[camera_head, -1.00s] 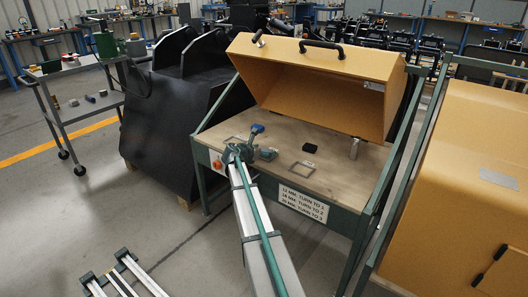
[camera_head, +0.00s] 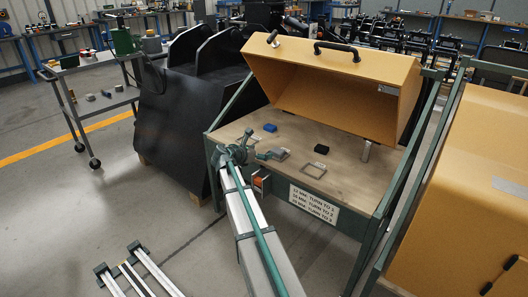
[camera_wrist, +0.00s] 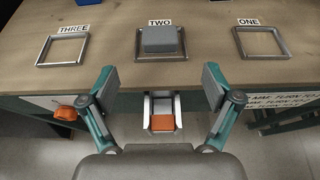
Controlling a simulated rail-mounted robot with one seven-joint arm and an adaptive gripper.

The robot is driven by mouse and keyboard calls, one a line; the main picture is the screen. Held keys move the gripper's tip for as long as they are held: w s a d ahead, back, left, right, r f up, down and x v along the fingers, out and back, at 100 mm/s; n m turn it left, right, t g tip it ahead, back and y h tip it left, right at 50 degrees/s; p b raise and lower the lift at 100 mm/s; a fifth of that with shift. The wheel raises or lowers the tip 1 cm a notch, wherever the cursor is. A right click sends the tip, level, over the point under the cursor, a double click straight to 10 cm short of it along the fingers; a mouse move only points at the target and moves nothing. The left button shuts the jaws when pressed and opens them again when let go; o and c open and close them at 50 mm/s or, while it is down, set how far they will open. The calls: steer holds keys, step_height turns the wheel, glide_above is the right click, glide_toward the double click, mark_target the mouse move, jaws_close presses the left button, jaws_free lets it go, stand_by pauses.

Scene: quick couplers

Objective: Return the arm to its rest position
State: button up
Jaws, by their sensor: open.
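My gripper (camera_wrist: 160,85) is open and empty in the wrist view, its two fingers wide apart at the bench's front edge. In the head view my gripper (camera_head: 248,154) is at the bench's front left, partly hidden by my own arm. Between the fingers in the wrist view, a metal channel with an orange piece (camera_wrist: 163,122) sits at the bench front. Beyond it, a grey block (camera_wrist: 160,39) sits on the square frame labelled TWO (camera_wrist: 139,57). The fingers are apart from the block.
Empty frames THREE (camera_wrist: 41,52) and ONE (camera_wrist: 291,43) lie either side. An orange knob (camera_wrist: 65,112) is near the left finger. A blue block (camera_head: 269,127), a black block (camera_head: 321,149) and a raised yellow hood (camera_head: 335,75) are on the bench (camera_head: 345,180).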

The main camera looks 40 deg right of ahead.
stand_by(0.5)
steer(key=s+a+f+m+g+y, duration=0.25)
steer(key=s+a+f+m, duration=0.4)
steer(key=f, duration=0.45)
steer(key=s+a+f+m+g+y, duration=0.2)
steer(key=s+a+f+m+y, duration=0.25)
steer(key=s+f+m, duration=0.45)
steer(key=s+a+f+m+g+y, duration=0.4)
steer(key=s+a+f+m+g, duration=0.1)
steer(key=s+a+f, duration=1.2)
steer(key=s+a+f+g+y, duration=0.15)
steer(key=s+a, duration=0.25)
steer(key=s, duration=0.6)
steer(key=s+a+f+g, duration=0.1)
steer(key=s+a+g, duration=0.15)
steer(key=s, duration=0.75)
steer(key=s+a+f+g+y, duration=0.15)
steer(key=s+a, duration=0.25)
steer(key=s, duration=0.5)
steer(key=w+r+t+p, duration=0.2)
steer(key=w+r+p, duration=0.1)
steer(key=r+p, duration=0.5)
steer(key=w+r+t+p, duration=0.2)
steer(key=r+p, duration=0.6)
steer(key=p, duration=0.6)
steer(key=shift+w+t+h, duration=0.3)
steer(key=shift+w+h, duration=0.1)
steer(key=shift+w, duration=0.2)
